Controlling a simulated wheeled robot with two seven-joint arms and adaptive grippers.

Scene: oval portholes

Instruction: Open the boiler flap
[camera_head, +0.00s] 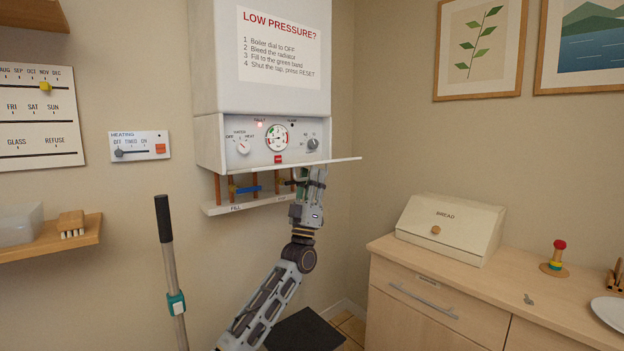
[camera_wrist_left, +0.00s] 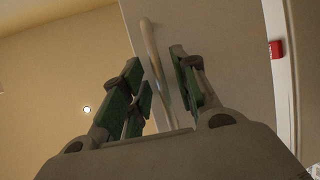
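The boiler (camera_head: 262,110) hangs on the wall with its control panel (camera_head: 255,142) exposed. The boiler flap (camera_head: 340,161) stands out from the panel's lower edge, close to level, seen nearly edge-on. My left gripper (camera_head: 312,174) is just below the flap, its tips partly hidden by it. In the left wrist view my left gripper (camera_wrist_left: 155,85) has its green-padded fingers apart. A pale curved bar handle (camera_wrist_left: 151,55) shows between them, in front of a light panel (camera_wrist_left: 220,40); I cannot tell whether they touch. My right gripper is not in view.
Copper pipes, a blue tap lever (camera_head: 248,189) and a shelf marked FILL (camera_head: 240,208) are under the boiler, left of my gripper. A pole (camera_head: 166,250) stands at left. A cabinet with a bread box (camera_head: 450,228) is at right. Wall space right of the boiler is clear.

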